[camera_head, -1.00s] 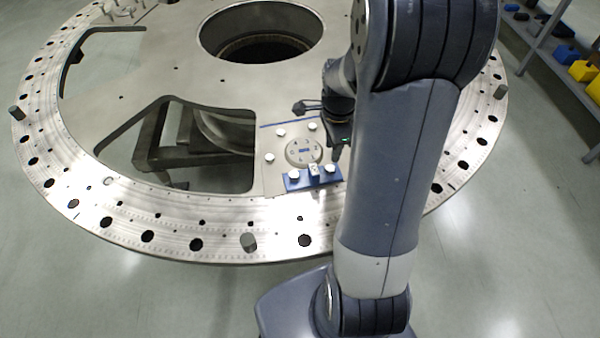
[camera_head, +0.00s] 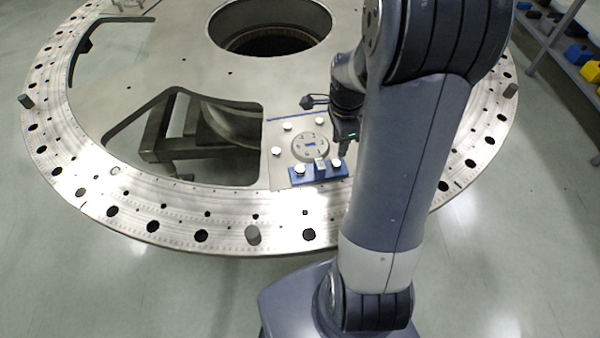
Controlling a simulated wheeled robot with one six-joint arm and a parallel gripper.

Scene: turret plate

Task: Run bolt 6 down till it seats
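The turret plate (camera_head: 190,80) is a large pale metal ring with a flat panel inside its near edge. On the panel a round dial-like disc (camera_head: 310,146) sits among several white-headed bolts, such as those at the upper left (camera_head: 287,127), upper right (camera_head: 320,121) and left (camera_head: 276,152). A blue block (camera_head: 319,176) at the panel's front carries white heads at its left (camera_head: 299,169) and right (camera_head: 336,163). I cannot read which is bolt 6. My gripper (camera_head: 344,150) points down just right of the disc, above the right white head. Its fingers are small, dark and partly behind my arm.
A big round opening (camera_head: 270,30) lies at the plate's far middle, and a cut-out (camera_head: 190,135) left of the panel shows a dark frame. A shelf (camera_head: 560,50) with blue and yellow blocks is at the upper right.

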